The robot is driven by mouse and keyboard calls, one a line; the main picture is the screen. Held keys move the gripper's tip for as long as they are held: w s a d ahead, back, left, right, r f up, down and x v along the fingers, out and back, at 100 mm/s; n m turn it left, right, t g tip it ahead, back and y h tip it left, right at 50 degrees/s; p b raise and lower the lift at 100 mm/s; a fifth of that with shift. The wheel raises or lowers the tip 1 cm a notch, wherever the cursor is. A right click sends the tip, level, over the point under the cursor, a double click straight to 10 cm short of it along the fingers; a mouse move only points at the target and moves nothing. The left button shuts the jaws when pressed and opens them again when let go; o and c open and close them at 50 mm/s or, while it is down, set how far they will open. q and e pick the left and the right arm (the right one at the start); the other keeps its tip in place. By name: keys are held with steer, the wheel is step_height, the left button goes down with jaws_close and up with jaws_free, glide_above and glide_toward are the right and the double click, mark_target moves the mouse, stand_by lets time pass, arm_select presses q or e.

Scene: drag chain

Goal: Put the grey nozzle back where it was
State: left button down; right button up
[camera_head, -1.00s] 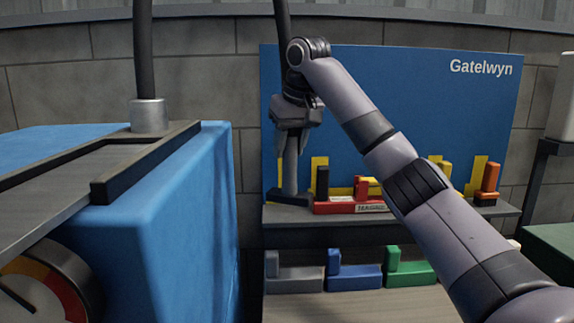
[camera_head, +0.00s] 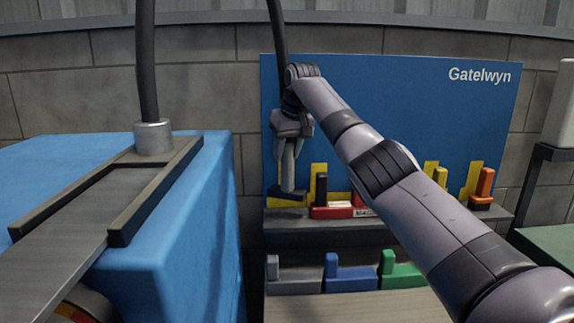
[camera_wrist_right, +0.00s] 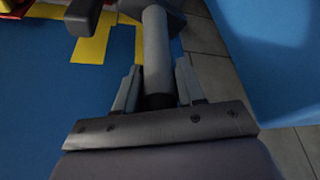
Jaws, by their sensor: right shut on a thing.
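My right gripper (camera_head: 289,150) is shut on the upright grey nozzle (camera_head: 288,172) at the left end of the shelf (camera_head: 400,217), in front of the blue board. The nozzle has a dark, wide foot (camera_head: 287,193), which looks slightly above the shelf surface. A yellow shape (camera_head: 278,201) on the board shows around the foot. My left gripper is not in view.
The blue board (camera_head: 420,115) carries several yellow shapes. A red holder (camera_head: 335,212) and an orange-and-black piece (camera_head: 484,188) stand on the shelf. A blue machine (camera_head: 200,240) stands left, and a hose (camera_head: 276,30) hangs behind my gripper.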

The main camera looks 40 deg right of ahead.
mark_target(287, 171)
step_height(287, 171, down, 5)
steer(key=shift+f, duration=0.2)
steer(key=shift+w+d+f, duration=0.1)
steer(key=shift+d+f, duration=0.05)
steer(key=shift+f, duration=0.15)
steer(key=o, duration=1)
steer(key=shift+f, duration=0.1)
steer(key=b+v, duration=0.1)
steer(key=v, duration=1.1)
steer(key=shift+r, duration=0.25)
steer(key=shift+f, duration=0.1)
